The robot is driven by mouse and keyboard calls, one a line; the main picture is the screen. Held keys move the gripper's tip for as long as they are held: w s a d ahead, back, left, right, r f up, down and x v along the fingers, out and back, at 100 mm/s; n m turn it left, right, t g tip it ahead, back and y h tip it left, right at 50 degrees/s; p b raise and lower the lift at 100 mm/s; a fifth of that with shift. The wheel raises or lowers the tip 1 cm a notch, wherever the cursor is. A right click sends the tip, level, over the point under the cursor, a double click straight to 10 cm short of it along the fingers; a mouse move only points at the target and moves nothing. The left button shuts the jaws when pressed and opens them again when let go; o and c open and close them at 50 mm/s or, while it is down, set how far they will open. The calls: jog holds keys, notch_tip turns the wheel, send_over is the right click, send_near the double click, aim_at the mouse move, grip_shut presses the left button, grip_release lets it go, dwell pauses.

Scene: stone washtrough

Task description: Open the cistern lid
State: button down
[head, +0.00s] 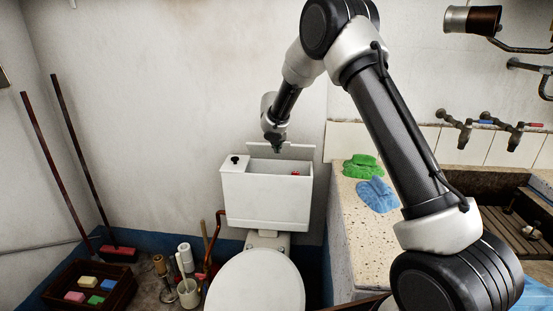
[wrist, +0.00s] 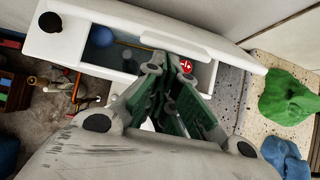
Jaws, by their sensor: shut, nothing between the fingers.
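The white cistern (head: 265,205) stands behind the toilet bowl, and its top is open. Its lid (head: 306,152) stands raised along the back edge, near the wall. In the wrist view the lid (wrist: 215,47) is a long white strip seen nearly edge-on. A blue float ball (wrist: 101,37), a yellowish rod and a red fitting (wrist: 186,66) show inside the cistern (wrist: 75,47). My gripper (head: 277,149) is shut and empty, pointing down over the opening in front of the lid. In the wrist view my gripper (wrist: 173,62) partly hides the opening; I cannot tell whether it touches the lid.
A black knob (head: 235,159) sits on the cistern's left top. Right of it is a speckled counter (head: 355,230) with a green cloth (head: 361,167) and a blue cloth (head: 377,195). Brushes and a crate (head: 118,295) stand left. The toilet (head: 256,285) is in front.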

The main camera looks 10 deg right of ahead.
jog(key=w+r, duration=0.1)
jog(key=w, duration=0.1)
jog(key=w+d+r, duration=0.1)
jog(key=w+r, duration=0.1)
jog(key=w+d+r, duration=0.1)
jog(key=w+r, duration=0.1)
jog(key=w, duration=0.1)
jog(key=shift+d+r, duration=0.1)
jog(key=shift+r, duration=0.05)
jog(key=shift+s, duration=0.1)
dwell(1.0)
jog(key=v, duration=1.1)
jog(key=s+a+f+g+y, duration=0.1)
jog(key=s+f+g, duration=0.2)
jog(key=s+f, duration=0.35)
jog(key=a+x, duration=0.1)
jog(key=x, duration=0.9)
jog(key=w+d+r, duration=0.1)
jog(key=w+r, duration=0.1)
jog(key=w, duration=0.1)
jog(key=shift+d, duration=0.4)
jog(key=shift+r, duration=0.1)
